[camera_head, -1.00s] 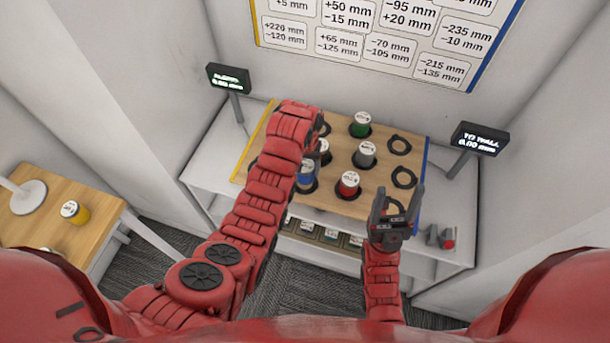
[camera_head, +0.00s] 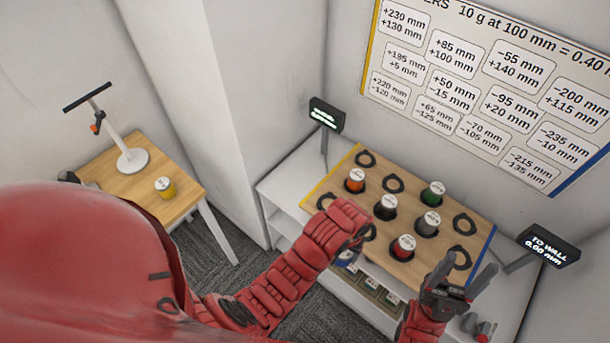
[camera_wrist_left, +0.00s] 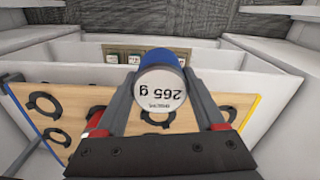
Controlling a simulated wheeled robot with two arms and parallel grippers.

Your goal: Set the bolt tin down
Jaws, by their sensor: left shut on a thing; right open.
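My left gripper (camera_wrist_left: 160,90) is shut on a blue tin (camera_wrist_left: 154,59) with a white lid reading 265 g. In the head view the blue tin (camera_head: 346,259) shows only partly below my left gripper (camera_head: 352,248), by the front edge of the wooden board (camera_head: 322,197). In the left wrist view it appears held clear of the board. I cannot tell which tin is the bolt tin by its label. My right gripper (camera_head: 462,279) is open and empty near the board's front right corner.
Orange (camera_head: 355,181), black (camera_head: 385,207), green (camera_head: 433,192), grey (camera_head: 428,223) and red (camera_head: 404,247) tins stand on the board. Empty rings include one at the back (camera_head: 366,158) and one at right (camera_head: 465,224). A yellow tin (camera_head: 165,187) stands on the side table (camera_head: 112,172).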

